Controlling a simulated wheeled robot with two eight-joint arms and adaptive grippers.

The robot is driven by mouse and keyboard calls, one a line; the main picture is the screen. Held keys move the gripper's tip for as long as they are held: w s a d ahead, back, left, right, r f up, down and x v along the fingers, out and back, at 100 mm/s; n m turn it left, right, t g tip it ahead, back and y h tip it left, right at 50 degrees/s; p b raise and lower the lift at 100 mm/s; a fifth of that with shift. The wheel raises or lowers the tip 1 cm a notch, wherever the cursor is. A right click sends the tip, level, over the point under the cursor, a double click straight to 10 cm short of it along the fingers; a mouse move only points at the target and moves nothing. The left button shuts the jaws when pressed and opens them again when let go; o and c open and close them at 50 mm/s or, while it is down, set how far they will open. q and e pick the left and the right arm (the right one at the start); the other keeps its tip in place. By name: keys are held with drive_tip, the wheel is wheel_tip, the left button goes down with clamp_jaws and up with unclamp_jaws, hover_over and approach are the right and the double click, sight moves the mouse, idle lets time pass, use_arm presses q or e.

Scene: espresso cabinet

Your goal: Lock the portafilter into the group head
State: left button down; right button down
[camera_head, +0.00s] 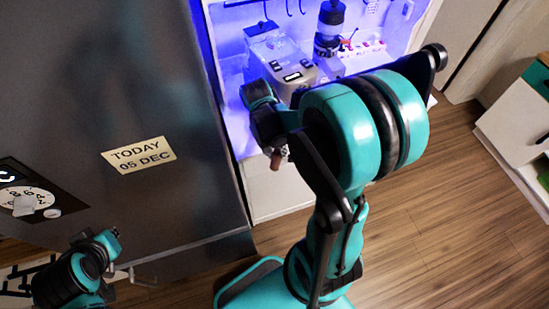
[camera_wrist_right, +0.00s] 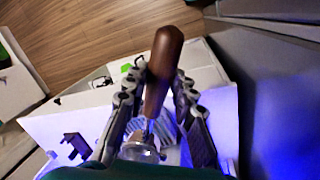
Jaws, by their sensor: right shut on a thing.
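The espresso machine (camera_head: 288,62) stands in the blue-lit cabinet in the head view; my right arm covers part of its front, and I cannot make out the group head. The portafilter shows in the right wrist view, with a brown handle (camera_wrist_right: 160,70) and a metal head (camera_wrist_right: 143,148). My right gripper (camera_wrist_right: 158,88) is shut on the handle, one finger on each side. In the head view a bit of the brown handle (camera_head: 278,158) shows below my right wrist. I cannot tell whether the portafilter touches the machine. My left arm (camera_head: 80,275) is low at the left, its fingers unclear.
A grinder (camera_head: 330,25) stands right of the machine, and hooks hang above. A dark fridge-like panel (camera_head: 120,90) with a date note (camera_head: 138,155) borders the cabinet on the left. Wooden floor (camera_head: 450,220) lies open at the right, before a white drawer unit (camera_head: 510,135).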

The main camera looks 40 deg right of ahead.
drive_tip(key=shift+w+d+b, duration=0.45)
drive_tip(key=shift+w+d, duration=1.35)
drive_tip(key=shift+d, duration=0.15)
drive_tip(key=shift+w+d+b, duration=0.4)
drive_tip(key=shift+w+d, duration=1.35)
drive_tip(key=shift+d, duration=0.2)
drive_tip(key=shift+r, duration=0.3)
drive_tip(key=shift+r+p, duration=0.3)
drive_tip(key=shift+r, duration=0.05)
drive_tip(key=shift+r+p, duration=0.35)
drive_tip(key=shift+r, duration=0.5)
drive_tip(key=shift+r+p, duration=0.25)
drive_tip(key=shift+p, duration=0.1)
drive_tip(key=shift+s+d, duration=0.1)
